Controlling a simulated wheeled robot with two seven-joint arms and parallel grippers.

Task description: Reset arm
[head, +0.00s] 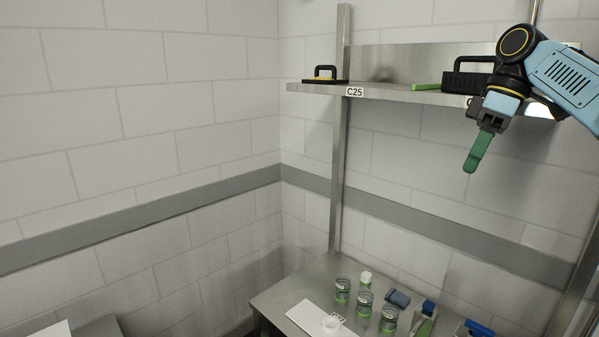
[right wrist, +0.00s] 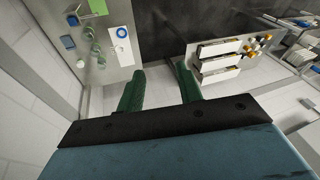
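My right arm comes in at the upper right of the head view, bent in front of the wall shelf. Its gripper (head: 472,166) points down with green fingers, high above the steel table. In the right wrist view the two green fingers (right wrist: 160,78) are spread apart with nothing between them, so it is open and empty. My left gripper and arm are in neither view.
A steel shelf (head: 395,95) labelled C25 holds a black-handled tool (head: 325,76) and a dark case (head: 465,77) close to my right arm. Below, the steel table (head: 275,300) carries several glass jars (head: 365,298) and a white board (head: 308,314). A white drawer unit (right wrist: 220,65) shows in the right wrist view.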

